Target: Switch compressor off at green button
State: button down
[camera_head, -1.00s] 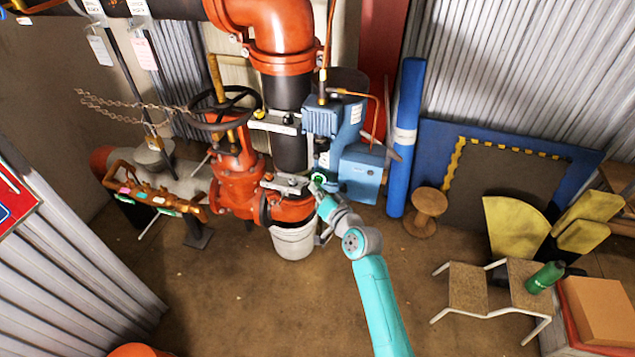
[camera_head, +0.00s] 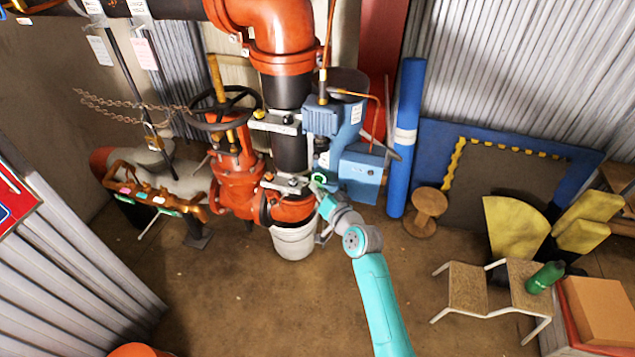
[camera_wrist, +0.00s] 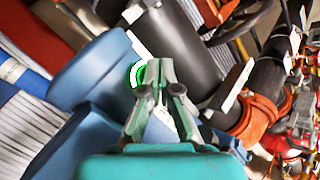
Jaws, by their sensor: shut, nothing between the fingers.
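The blue compressor (camera_head: 355,172) is mounted on the pipework in the middle of the head view. Its green button (camera_head: 319,178), with a pale ring around it, is on the left side of the unit. In the wrist view the green button (camera_wrist: 138,75) shows just left of the fingertips and is partly hidden by them. My gripper (camera_head: 316,188) is shut and empty, its tips very close to the button. In the wrist view my gripper (camera_wrist: 152,66) points up at it. I cannot tell whether the tips touch the button.
An orange valve with a dark handwheel (camera_head: 224,108) stands left of the compressor. A white bucket (camera_head: 293,241) sits below the pipe. The floor in front is mostly clear.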

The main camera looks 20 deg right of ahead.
jog(key=shift+w+d, duration=0.15)
dwell(0.4)
jog(key=shift+s+a, duration=0.3)
jog(key=shift+s, duration=0.1)
jog(key=shift+s+a, duration=0.9)
jog(key=shift+s, duration=0.3)
jog(key=shift+s+a, duration=0.9)
jog(key=shift+s, duration=0.3)
